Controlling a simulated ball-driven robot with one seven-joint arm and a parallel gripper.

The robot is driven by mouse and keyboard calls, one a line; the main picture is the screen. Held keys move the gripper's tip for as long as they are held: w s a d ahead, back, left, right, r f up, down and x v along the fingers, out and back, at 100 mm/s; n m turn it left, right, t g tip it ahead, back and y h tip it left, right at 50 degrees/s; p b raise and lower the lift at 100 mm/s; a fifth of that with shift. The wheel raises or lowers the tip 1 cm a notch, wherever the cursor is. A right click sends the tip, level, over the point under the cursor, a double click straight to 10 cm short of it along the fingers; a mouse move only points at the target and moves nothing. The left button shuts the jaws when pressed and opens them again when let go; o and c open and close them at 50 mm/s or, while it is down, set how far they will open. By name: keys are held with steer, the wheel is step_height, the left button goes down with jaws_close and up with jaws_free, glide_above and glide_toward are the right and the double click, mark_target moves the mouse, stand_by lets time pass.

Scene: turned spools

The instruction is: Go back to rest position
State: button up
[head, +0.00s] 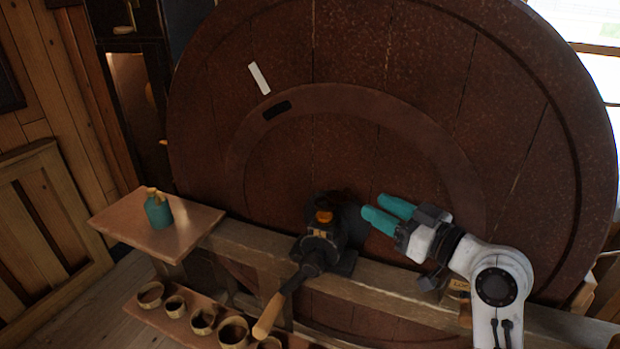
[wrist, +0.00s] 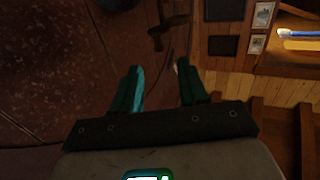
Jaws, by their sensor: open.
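My gripper (head: 379,213) is at the right of centre in the head view, raised in front of the large round wooden disc (head: 400,60). Its two teal fingers point left and are apart with nothing between them. In the wrist view the fingers of my gripper (wrist: 158,85) also stand apart and empty. The dark machine with a wooden handle (head: 322,240) is just left of the fingertips, and I see a gap between them.
A small shelf (head: 190,236) at the left holds a teal bottle (head: 159,212). A lower shelf carries several round wooden bowls (head: 233,331). A panelled wooden wall (head: 35,220) is at far left.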

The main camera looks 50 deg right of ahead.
steer(key=s+a+f+g+y, duration=0.1)
steer(key=a+f+g, duration=0.4)
steer(key=f, duration=0.5)
steer(key=a+f+g+y, duration=0.2)
steer(key=a+f+g, duration=0.2)
steer(key=a+f, duration=0.45)
steer(key=s+a+f+g+h, duration=0.1)
steer(key=s+a+f+g, duration=0.1)
steer(key=s+f+g, duration=0.2)
steer(key=s+a+f+g+h, duration=0.1)
steer(key=s+f+g, duration=0.3)
steer(key=s+f, duration=0.5)
steer(key=shift+s+a+f, duration=0.15)
steer(key=shift+s+a, duration=0.2)
steer(key=shift+a, duration=0.5)
